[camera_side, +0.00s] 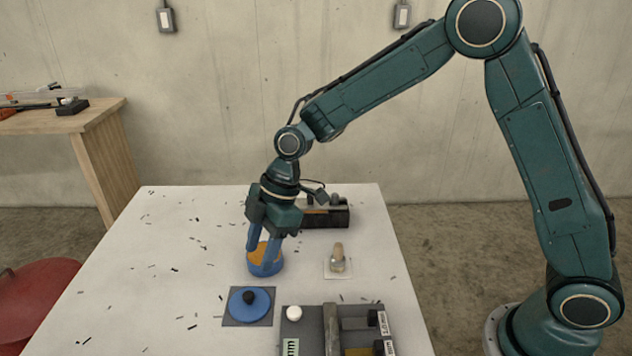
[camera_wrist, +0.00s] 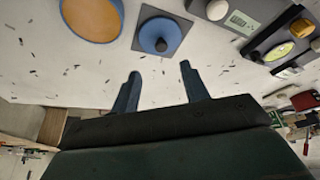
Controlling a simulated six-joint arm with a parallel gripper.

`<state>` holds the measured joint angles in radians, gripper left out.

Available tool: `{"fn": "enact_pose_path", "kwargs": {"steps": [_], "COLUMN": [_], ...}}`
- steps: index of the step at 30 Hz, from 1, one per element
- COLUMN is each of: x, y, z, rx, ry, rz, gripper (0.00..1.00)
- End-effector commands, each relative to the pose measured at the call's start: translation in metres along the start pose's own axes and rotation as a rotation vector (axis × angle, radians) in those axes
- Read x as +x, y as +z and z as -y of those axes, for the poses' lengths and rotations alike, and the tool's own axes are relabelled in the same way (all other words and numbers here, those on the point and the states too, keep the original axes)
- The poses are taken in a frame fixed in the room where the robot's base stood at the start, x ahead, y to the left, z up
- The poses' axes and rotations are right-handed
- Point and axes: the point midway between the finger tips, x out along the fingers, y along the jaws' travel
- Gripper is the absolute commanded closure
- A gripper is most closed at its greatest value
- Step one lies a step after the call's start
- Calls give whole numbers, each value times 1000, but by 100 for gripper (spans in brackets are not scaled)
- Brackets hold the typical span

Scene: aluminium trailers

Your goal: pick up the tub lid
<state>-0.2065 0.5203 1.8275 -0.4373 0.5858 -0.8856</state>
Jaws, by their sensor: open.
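The tub lid (camera_side: 237,304) is a round blue disc with a black knob (camera_side: 249,297) on top. It lies flat on a grey square mat (camera_side: 229,319) towards the front of the table, and also shows in the wrist view (camera_wrist: 152,31). A blue tub (camera_side: 275,268) with an orange top or filling stands behind it, also in the wrist view (camera_wrist: 64,18). My gripper (camera_side: 259,254) points down over the tub in the side view, its fingers partly hiding it. In the wrist view the gripper (camera_wrist: 159,70) is open and empty, its fingertips apart from the lid.
A grey fixture (camera_side: 293,333) with labelled blocks and a white round knob (camera_side: 294,313) stands right of the lid. A small tan-topped piece (camera_side: 338,259) is on a white card. A dark box (camera_side: 335,217) lies at the back. Black scraps litter the otherwise clear left side.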

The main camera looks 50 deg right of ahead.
Motion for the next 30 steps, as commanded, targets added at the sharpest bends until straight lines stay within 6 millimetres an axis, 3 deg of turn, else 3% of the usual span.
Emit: {"fn": "enact_pose_path", "kwargs": {"steps": [6, 20, 30], "x": [31, 45, 79], "y": [0, 1, 2], "z": [1, 1, 3], "rx": [0, 1, 1], "ry": [-2, 0, -2], "rz": [1, 1, 2], "gripper": [55, 55, 55]}}
